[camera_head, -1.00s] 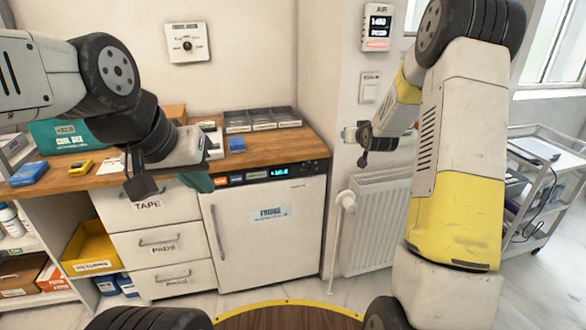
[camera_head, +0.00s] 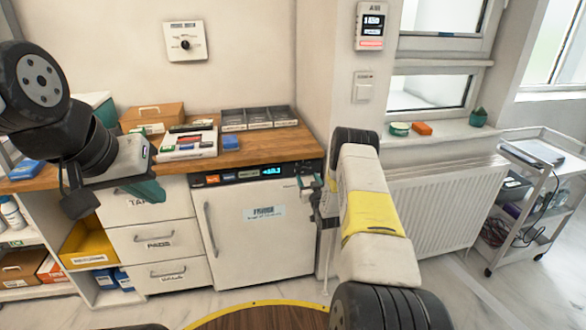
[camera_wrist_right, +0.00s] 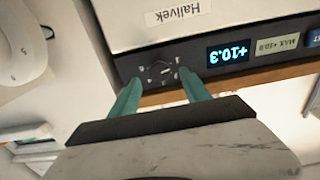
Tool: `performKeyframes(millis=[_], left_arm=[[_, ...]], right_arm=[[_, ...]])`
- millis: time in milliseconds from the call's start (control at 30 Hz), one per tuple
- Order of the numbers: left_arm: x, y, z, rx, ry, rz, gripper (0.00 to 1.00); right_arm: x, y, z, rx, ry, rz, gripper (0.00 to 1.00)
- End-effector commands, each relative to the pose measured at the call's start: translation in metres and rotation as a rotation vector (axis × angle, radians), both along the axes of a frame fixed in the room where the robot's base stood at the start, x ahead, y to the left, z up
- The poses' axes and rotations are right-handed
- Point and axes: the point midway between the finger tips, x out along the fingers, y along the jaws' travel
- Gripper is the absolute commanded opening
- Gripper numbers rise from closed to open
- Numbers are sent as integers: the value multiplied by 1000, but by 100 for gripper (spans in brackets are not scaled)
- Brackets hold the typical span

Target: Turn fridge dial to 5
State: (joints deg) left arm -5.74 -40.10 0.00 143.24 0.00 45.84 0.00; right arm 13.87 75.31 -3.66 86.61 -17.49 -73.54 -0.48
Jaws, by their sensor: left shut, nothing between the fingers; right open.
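The fridge (camera_head: 262,250) stands under the wooden counter, door shut, with a dark control strip along its top. In the right wrist view, which is upside down, the small black dial (camera_wrist_right: 160,72) has a light pointer mark and markings around it, too small to read surely. Beside it the display (camera_wrist_right: 229,52) reads +10.3. My right gripper (camera_wrist_right: 160,88) is open, its teal fingers on either side of the dial, a contact not visible. In the head view my right gripper (camera_head: 309,183) covers the dial. My left gripper (camera_head: 150,191) is shut and empty, in front of the drawers.
The radiator (camera_head: 430,205) stands right of the fridge and my right forearm. A metal cart (camera_head: 548,190) is further right. The wooden counter (camera_head: 262,150) holds trays and boxes. A round wall dial (camera_head: 185,43) is above it.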

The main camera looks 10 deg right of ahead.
Motion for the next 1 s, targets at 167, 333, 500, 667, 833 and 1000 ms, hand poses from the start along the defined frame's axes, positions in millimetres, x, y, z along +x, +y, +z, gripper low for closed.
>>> performKeyframes(millis=[167,333,500,667,833,1000], left_arm=[[0,0,0,0,0,0,0],[0,0,0,0,0,0,0],[0,0,0,0,0,0,0],[0,0,0,0,0,0,0],[0,0,0,0,0,0,0],[0,0,0,0,0,0,0]], right_arm=[[28,1,-1,1,0,0,55],[42,1,0,0,1,0,55],[46,1,0,1,2,-1,55],[45,2,0,1,2,0,53],[45,1,0,1,2,0,20],[45,1,0,1,2,0,0]])
